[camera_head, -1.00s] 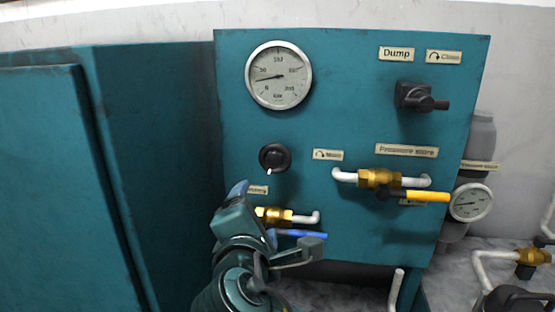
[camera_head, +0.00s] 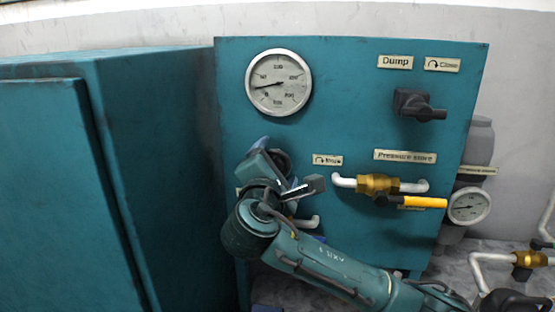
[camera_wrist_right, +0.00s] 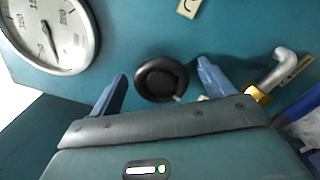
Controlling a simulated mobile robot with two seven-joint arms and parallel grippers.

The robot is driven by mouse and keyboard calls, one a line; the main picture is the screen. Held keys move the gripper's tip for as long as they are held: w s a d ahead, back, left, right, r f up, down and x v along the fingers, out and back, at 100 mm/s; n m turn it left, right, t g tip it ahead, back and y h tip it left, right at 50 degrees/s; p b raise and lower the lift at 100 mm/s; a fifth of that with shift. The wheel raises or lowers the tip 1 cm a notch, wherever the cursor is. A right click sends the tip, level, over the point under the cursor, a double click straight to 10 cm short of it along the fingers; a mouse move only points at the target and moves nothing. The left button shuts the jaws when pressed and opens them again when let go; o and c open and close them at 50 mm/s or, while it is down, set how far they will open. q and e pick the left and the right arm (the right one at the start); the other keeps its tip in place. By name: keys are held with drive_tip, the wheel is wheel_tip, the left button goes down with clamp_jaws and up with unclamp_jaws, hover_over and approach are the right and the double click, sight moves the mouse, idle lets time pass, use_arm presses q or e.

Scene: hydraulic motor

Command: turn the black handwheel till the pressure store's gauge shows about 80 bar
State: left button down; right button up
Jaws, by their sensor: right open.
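The black handwheel (camera_wrist_right: 160,79) is a round knob on the teal panel (camera_head: 350,80). In the head view its rim (camera_head: 284,160) is mostly hidden behind my right gripper (camera_head: 268,165). In the right wrist view my right gripper (camera_wrist_right: 162,88) is open, with one blue finger on each side of the handwheel; I cannot tell whether they touch it. The pressure store's gauge (camera_head: 468,207) is the small white dial at the panel's right edge. Its needle points roughly left, but its numbers are too small to read. My left gripper is not in view.
A larger gauge (camera_head: 278,83) sits above the handwheel; it also shows in the right wrist view (camera_wrist_right: 48,32). A yellow-handled valve (camera_head: 424,202) and a black dump knob (camera_head: 418,104) stick out to the right. A brass valve with white pipe is low beside my gripper. A teal cabinet (camera_head: 60,180) stands left.

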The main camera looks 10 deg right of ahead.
drive_tip(key=shift+w+d, duration=0.25)
drive_tip(key=shift+w, duration=0.25)
drive_tip(key=c, duration=1)
